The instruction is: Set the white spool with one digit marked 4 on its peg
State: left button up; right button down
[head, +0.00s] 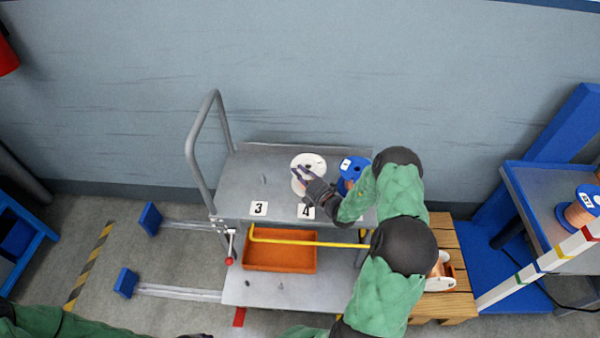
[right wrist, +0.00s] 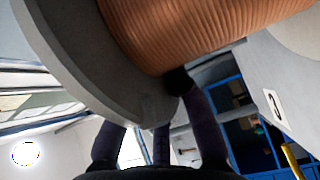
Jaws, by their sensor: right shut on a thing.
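The white spool (head: 308,161) is at the top shelf of the cart, behind the card marked 4 (head: 305,211). My right gripper (head: 305,184) is shut on the spool from its front side. In the right wrist view the spool (right wrist: 70,60) is close up, with a pale flange and copper-coloured winding, and the fingers (right wrist: 165,125) meet it at the flange's lower edge. The peg for 4 is hidden, so I cannot tell whether the spool is around it. A small dark part of my left gripper (head: 195,335) shows at the bottom edge; its fingers are not clear.
A bare peg (head: 263,180) stands behind the card marked 3 (head: 258,208). A blue spool (head: 351,165) stands just right of the white one. A wooden pallet (head: 445,240) is at right.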

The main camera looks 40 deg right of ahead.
jog(key=shift+s+f, duration=0.1)
jog(key=shift+f, duration=0.25)
dwell(0.6)
jog(key=c, duration=1.1)
grip_release()
jog(key=s, duration=1.2)
jog(key=shift+d, duration=0.15)
